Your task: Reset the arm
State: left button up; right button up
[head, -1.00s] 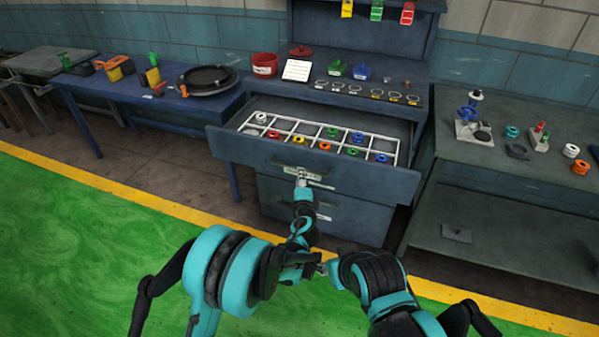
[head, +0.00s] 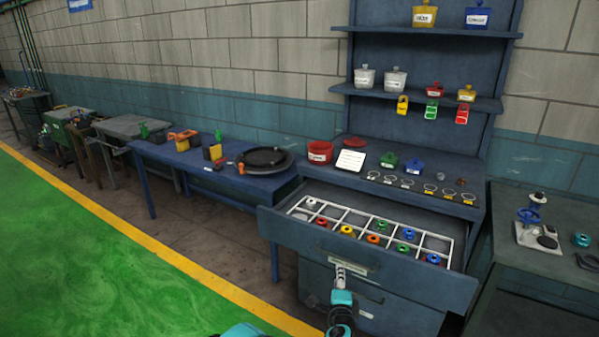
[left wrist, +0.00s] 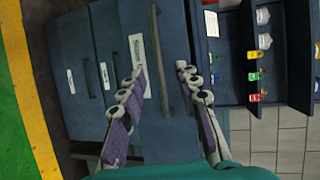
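My left gripper (head: 341,268) is just in front of the open top drawer (head: 370,262) of the blue workbench, near its handle. In the left wrist view its two fingers (left wrist: 162,72) are spread apart, with nothing held between them. The drawer's bar handle (left wrist: 158,60) shows between the fingers, and I cannot tell how far in front of them it is. The rest of the left arm runs out of the head view at the bottom. My right gripper is not in view.
The pulled-out drawer holds a white divider grid (head: 455,247) with coloured rings. A blue side table (head: 160,152) with a black round tray (head: 265,160) stands left, a grey bench (head: 525,280) right. The green floor (head: 90,260) at left is clear.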

pick_arm(q)
jog(key=s+a+r+n+g+y, duration=0.1)
jog(key=s+a+r+n, duration=0.25)
jog(key=a, duration=0.45)
jog(key=s+a+r+n+g+y, duration=0.2)
jog(key=s+a+n, duration=0.15)
jog(key=a, duration=0.55)
jog(key=s+a+r+n+g+y, duration=0.1)
jog(key=s+a+r+n, duration=0.2)
jog(key=a, duration=0.5)
jog(key=s+a+f+n+g, duration=0.1)
jog(key=s+a+n, duration=0.3)
jog(key=s, duration=0.6)
jog(key=s+a+f+n+g+h, duration=0.1)
jog(key=s+a+f+n+g, duration=0.1)
jog(key=s+n, duration=0.4)
jog(key=s+a+g, duration=0.1)
jog(key=s+a, duration=0.1)
jog(key=s, duration=0.3)
jog(key=shift+a+f+h, duration=0.3)
jog(key=shift+a, duration=0.1)
